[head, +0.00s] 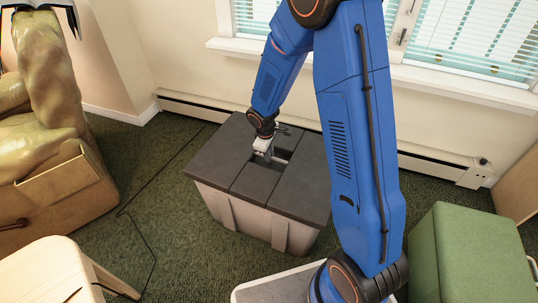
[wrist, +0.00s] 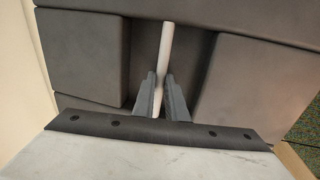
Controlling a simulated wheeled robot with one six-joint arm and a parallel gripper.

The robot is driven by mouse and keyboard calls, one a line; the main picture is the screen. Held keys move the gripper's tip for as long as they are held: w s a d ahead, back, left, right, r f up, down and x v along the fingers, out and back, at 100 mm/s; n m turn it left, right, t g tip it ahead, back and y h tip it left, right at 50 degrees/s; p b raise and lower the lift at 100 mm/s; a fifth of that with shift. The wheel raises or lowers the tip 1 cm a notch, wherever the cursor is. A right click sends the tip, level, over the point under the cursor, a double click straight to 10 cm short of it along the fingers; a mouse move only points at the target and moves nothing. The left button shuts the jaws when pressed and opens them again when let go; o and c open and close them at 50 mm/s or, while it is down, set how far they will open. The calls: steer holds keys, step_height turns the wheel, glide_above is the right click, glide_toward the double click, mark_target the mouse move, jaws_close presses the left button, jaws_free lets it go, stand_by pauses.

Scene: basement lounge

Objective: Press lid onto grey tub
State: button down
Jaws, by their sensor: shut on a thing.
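The tub (head: 243,222) is a pale grey-beige box with ribbed sides, standing on the carpet. The dark grey lid (head: 222,150) lies across its top, in raised panels with a recess in the middle; it also fills most of the wrist view (wrist: 85,60). My gripper (head: 266,157) is down at this recess. In the wrist view, its two fingers (wrist: 161,92) are shut on a pale bar (wrist: 167,45) that spans the recess as the lid's handle. The lid looks roughly level on the tub. The far rim is partly hidden by my arm, so I cannot tell whether it is fully seated.
A green block-shaped seat (head: 465,255) stands at the right. A pale wooden table (head: 50,270) is at the lower left, with a yellowish armchair (head: 45,130) above it. A dark cable (head: 140,232) runs over the carpet. A baseboard heater (head: 435,168) lines the wall behind the tub.

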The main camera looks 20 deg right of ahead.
stand_by(0.3)
steer(key=c, duration=1.2)
jaws_free()
steer(key=shift+r, duration=3.5)
jaws_close()
steer(key=shift+f, duration=2.6)
